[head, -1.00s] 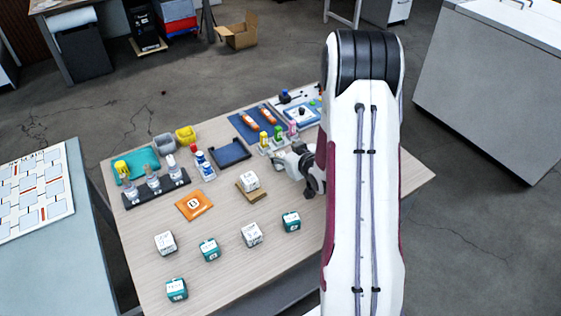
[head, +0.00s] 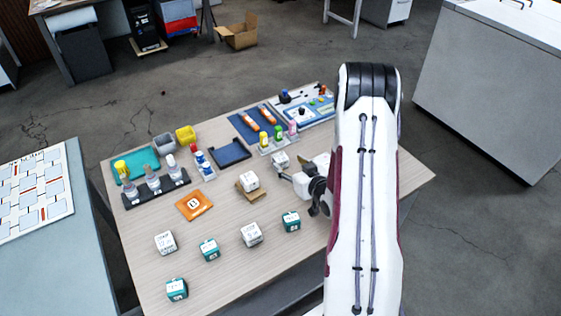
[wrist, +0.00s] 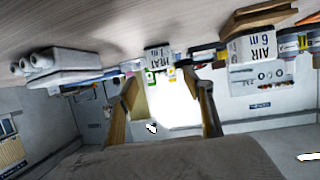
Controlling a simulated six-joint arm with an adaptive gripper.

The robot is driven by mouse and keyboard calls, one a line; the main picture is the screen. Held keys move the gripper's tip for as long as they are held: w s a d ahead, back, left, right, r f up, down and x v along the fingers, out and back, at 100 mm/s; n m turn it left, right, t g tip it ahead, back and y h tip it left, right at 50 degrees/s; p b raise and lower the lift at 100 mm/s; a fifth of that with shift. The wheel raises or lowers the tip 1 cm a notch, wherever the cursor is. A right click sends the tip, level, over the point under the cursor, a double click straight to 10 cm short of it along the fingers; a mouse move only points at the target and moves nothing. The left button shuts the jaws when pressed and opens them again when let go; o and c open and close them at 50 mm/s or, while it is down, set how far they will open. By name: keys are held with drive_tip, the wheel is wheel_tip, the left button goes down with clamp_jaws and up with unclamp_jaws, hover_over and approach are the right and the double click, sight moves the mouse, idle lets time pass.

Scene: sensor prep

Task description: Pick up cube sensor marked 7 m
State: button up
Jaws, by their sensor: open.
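A white cube (head: 280,160) stands on the table just beyond my gripper's fingertips in the head view. In the wrist view, which is upside down, this appears to be the small white cube (wrist: 158,57) with dark lettering ahead of the fingers; its number is too small to read surely. My gripper (head: 302,168) is open, low over the table's right side, with nothing between its fingers. Both fingers also show in the wrist view (wrist: 168,90). Another white cube (head: 249,181) sits on a small brown block; in the wrist view the cube (wrist: 250,48) reads "AIR 6 m".
White cubes (head: 165,243) (head: 251,234) and teal cubes (head: 209,249) (head: 291,221) (head: 177,289) stand at the front. An orange pad (head: 194,205), a dark blue tray (head: 231,152) and a bottle rack (head: 157,192) lie farther left and back. Coloured bottles (head: 277,135) stand behind the white cube.

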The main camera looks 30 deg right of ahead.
sight(282, 159)
drive_tip(key=shift+x, duration=1.3)
drive_tip(key=shift+x, duration=2.6)
drive_tip(key=shift+a+f, duration=0.15)
drive_tip(key=c, duration=1.2)
